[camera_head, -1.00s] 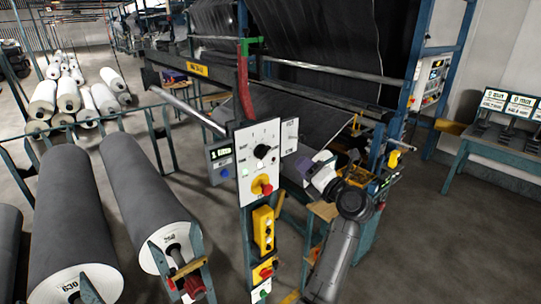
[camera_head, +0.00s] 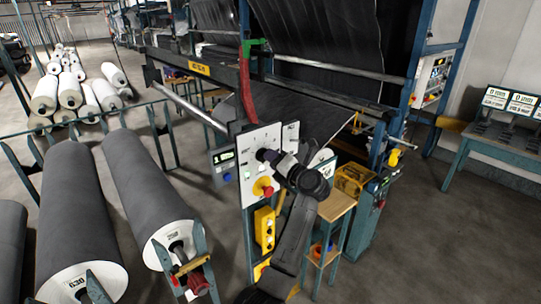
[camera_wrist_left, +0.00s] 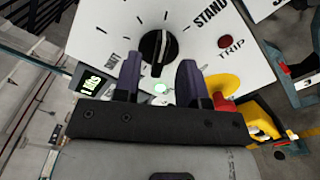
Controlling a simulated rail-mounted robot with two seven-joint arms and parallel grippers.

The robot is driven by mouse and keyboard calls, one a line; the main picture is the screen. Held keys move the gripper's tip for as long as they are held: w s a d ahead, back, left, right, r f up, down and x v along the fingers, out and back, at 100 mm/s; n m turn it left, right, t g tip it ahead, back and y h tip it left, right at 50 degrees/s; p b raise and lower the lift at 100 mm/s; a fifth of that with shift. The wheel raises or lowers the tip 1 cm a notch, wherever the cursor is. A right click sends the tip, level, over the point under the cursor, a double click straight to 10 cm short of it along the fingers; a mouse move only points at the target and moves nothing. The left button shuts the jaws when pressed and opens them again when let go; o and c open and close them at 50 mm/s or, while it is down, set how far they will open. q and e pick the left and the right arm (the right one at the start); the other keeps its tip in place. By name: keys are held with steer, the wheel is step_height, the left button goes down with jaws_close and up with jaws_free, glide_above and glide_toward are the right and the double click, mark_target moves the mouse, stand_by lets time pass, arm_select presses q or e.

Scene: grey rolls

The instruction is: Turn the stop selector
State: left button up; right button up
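The stop selector is a round black knob (camera_wrist_left: 155,46) with a white pointer line, on a white panel (camera_head: 245,165). In the wrist view, marks and words such as STAND and TRIP surround it. My left gripper (camera_wrist_left: 160,68) is open, its two purple fingers apart and pointing at the panel. The fingertips appear just below the knob in the wrist view, one to each side; I cannot tell whether they touch it. In the head view the left gripper (camera_head: 272,158) is in front of the panel and largely covers the knob. My right gripper is not in view.
A red button (camera_head: 263,187) on a yellow base sits below the knob. A small display box (camera_head: 222,165) is left of the panel, and a yellow control box (camera_head: 264,229) hangs below. Large grey rolls (camera_head: 150,190) lie at left. A wooden-topped stand (camera_head: 336,205) is at right.

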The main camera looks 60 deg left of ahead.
arm_select(q)
steer(key=shift+s+a, duration=0.1)
steer(key=shift+a, duration=0.7)
steer(key=shift+c, duration=0.2)
jaws_close()
